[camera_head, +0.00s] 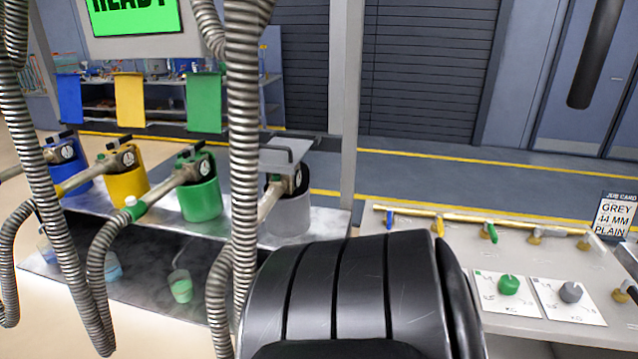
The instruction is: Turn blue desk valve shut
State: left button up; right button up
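A small blue-handled valve (436,219) sits on the brass pipe along the back of the desk (400,262), right of centre. Its handle is small here, and I cannot tell whether it is open or shut. A green-handled valve (489,232) stands to its right on the same pipe. Neither of my grippers can be made out in the head view. A large black rounded part of my own body fills the bottom centre and hides the front left of the desk.
A job card (614,214) reads "GREY 44 MM PLAIN". Cards with a green knob (508,285) and a grey knob (571,292) lie on the desk. Blue, yellow, green (201,200) and grey containers with gauges stand at left. Ribbed metal hoses (245,130) hang before them.

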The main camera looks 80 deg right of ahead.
aim_at(389, 211)
jog(key=z, duration=1.5)
